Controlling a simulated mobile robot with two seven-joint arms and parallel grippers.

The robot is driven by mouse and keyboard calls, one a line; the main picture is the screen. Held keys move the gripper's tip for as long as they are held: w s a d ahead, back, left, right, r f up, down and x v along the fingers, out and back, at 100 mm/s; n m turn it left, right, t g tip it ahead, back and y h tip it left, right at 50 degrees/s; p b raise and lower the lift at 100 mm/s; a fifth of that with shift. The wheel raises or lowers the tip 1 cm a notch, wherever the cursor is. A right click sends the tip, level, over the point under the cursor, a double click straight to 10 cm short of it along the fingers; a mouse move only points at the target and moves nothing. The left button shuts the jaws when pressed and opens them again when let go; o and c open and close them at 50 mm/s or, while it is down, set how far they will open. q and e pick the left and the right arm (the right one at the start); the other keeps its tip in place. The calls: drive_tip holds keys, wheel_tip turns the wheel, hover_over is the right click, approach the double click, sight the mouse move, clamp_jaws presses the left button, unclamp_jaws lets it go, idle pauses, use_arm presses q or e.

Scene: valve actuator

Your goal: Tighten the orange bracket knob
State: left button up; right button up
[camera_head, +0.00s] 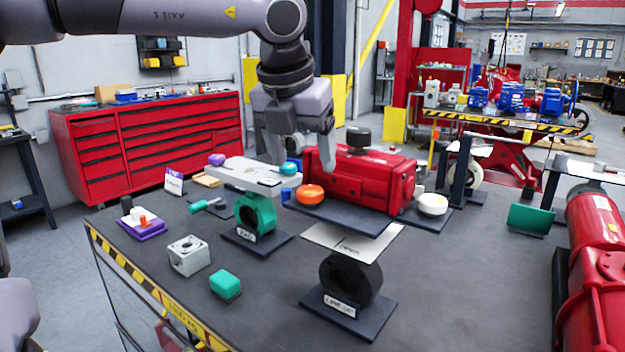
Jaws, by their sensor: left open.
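The orange knob (310,194) sits at the front left end of the red valve actuator (362,180), just above a dark plate. My left gripper (302,168) points down from above with its two fingers apart. It appears empty, and its fingertips are above and behind the orange knob in the picture. I see no contact with the knob. A blue knob (289,168) lies below and between the fingers, near the left finger. The red actuator rests on a dark plate (345,217) above the table. My right gripper is not in view.
A green ring stand (255,216) and a black ring stand (350,283) stand in front of the actuator on the table. A grey block (189,255), a green block (225,284) and a white round knob (432,204) are nearby. The table's front right is clear.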

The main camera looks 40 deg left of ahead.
sight(310, 189)
use_arm(q)
drive_tip(key=x, duration=0.6)
drive_tip(key=shift+p, duration=0.35)
drive_tip(key=c, duration=1.1)
